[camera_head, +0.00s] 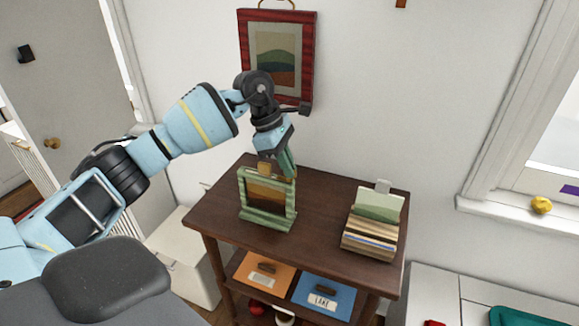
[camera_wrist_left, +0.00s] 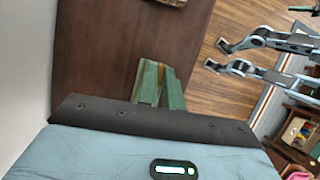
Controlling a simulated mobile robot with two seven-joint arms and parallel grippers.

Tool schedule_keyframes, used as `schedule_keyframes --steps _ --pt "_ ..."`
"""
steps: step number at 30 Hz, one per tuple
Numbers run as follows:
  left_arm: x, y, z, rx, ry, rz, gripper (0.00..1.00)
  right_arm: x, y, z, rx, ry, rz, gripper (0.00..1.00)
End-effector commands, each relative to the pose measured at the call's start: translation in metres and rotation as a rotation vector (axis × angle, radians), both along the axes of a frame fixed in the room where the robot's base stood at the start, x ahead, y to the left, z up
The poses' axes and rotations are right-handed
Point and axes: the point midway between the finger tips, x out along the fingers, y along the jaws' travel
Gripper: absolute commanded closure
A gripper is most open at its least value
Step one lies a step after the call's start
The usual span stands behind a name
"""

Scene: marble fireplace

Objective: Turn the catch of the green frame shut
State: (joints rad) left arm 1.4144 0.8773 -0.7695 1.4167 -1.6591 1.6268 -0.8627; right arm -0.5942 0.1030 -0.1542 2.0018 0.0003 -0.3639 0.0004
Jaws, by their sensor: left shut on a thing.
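The green frame (camera_head: 243,206) stands upright on the dark wooden table (camera_head: 320,205), on a green foot. Inside it is a brown panel (camera_head: 268,190), and a small tan piece sticks up above its top bar. My left gripper (camera_head: 286,170) reaches down at the frame's upper right, from behind. It is shut on part of the frame; the catch is not clearly visible, and I cannot tell which part lies between the fingers. In the left wrist view the green frame (camera_wrist_left: 148,82) shows almost edge-on past the dark gripper edge. My right gripper is not identifiable.
Orange (camera_head: 263,273) and blue (camera_head: 322,297) folders lie on the shelf below. A red-framed picture (camera_head: 278,55) hangs on the wall behind my left arm. The tabletop between frame and stack is clear.

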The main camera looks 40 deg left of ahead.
Motion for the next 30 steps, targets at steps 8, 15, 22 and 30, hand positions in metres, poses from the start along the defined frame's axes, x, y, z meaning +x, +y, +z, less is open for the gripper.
schedule_keyframes --steps 8,15,22,30 --pt "0.0001 0.0001 -0.0018 0.002 0.004 -0.072 1.0 -0.0034 -0.0005 -0.0053 -0.002 0.01 0.003 0.51" --pt "0.0 0.0003 -0.0012 0.002 0.003 -0.084 1.0 -0.0046 -0.0012 -0.0059 -0.004 0.012 0.006 0.51" --pt "-0.0001 0.0003 -0.0013 0.003 0.003 -0.083 1.0 -0.0078 -0.0014 -0.0065 -0.004 0.018 0.006 0.51" --pt "0.0001 0.0003 -0.0007 0.001 0.002 -0.082 0.7 -0.0102 -0.0014 -0.0068 -0.004 0.022 0.007 0.51"
